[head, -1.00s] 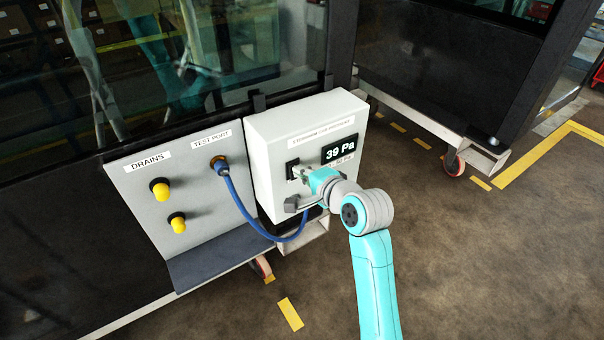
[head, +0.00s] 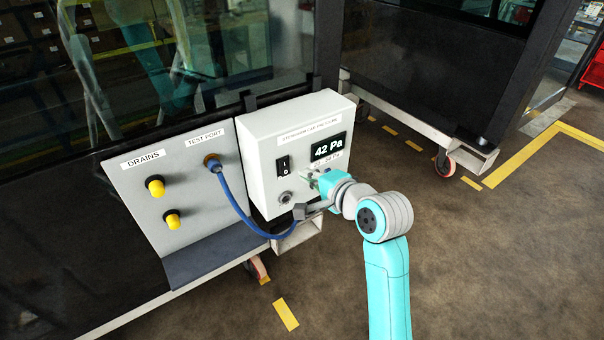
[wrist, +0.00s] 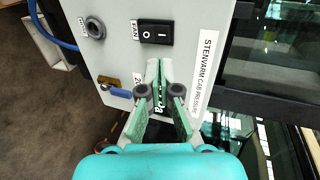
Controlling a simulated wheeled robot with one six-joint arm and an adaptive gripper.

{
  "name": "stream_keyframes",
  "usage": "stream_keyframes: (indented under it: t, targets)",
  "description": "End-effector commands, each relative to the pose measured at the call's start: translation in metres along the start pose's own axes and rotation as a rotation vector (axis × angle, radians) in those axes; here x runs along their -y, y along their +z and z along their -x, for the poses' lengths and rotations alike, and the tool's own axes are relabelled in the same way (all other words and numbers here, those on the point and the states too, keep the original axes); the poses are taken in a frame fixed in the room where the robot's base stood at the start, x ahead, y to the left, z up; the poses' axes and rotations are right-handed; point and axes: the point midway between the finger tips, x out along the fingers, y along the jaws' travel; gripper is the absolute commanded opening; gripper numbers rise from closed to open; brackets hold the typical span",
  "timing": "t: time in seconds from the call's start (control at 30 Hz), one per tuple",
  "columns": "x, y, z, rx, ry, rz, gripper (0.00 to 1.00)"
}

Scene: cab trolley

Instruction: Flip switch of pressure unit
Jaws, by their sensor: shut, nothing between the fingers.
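The pressure unit (head: 262,142) is a white box with a display (head: 328,147) reading 42 Pa. Its black rocker switch (head: 284,165) is uncovered in the head view, above a round port (head: 285,197). In the wrist view the switch (wrist: 155,33) shows its two marks and lies beyond my fingertips, with a gap between. My gripper (head: 306,178) is shut and empty, in front of the box's lower right face, to the right of the switch. In the wrist view my gripper (wrist: 159,66) covers most of the display.
A blue hose (head: 233,197) runs from the test port (head: 213,163) and hangs below the box. Two yellow drain knobs (head: 156,187) (head: 172,221) stick out at left. A grey ledge (head: 205,255) lies beneath. Open floor lies to the right.

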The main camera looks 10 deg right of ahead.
Motion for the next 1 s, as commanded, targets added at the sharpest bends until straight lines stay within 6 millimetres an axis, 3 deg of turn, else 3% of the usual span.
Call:
stream_keyframes:
  t: [0.2,0.4,0.83,1.0]
  targets:
    - [0.002,0.000,0.036,-0.002,-0.002,0.000,0.00]
    - [0.003,0.000,0.055,0.000,-0.001,-0.001,0.00]
    - [0.003,0.001,0.059,0.000,0.003,-0.001,0.00]
    - [-0.009,0.002,0.059,-0.002,0.057,-0.002,0.00]
